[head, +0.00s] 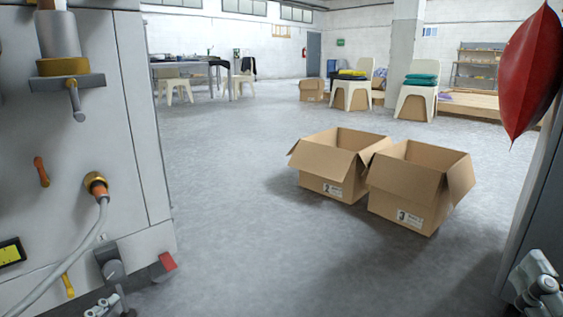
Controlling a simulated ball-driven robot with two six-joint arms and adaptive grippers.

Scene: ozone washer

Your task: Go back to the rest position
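My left gripper (108,303) shows only in part at the bottom left edge, low in front of the grey machine (135,130). My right gripper (538,285) shows only in part at the bottom right corner, beside a dark panel (540,200). The fingertips of both are cut off or too small to make out. I cannot see whether either is open or shut, and no held object shows.
The machine fills the left side, with a valve, a hose (85,240) and levers. Two open cardboard boxes (335,165) (415,185) stand on the floor. A red pointed object (530,70) is at the upper right. Chairs (352,95) stand farther back.

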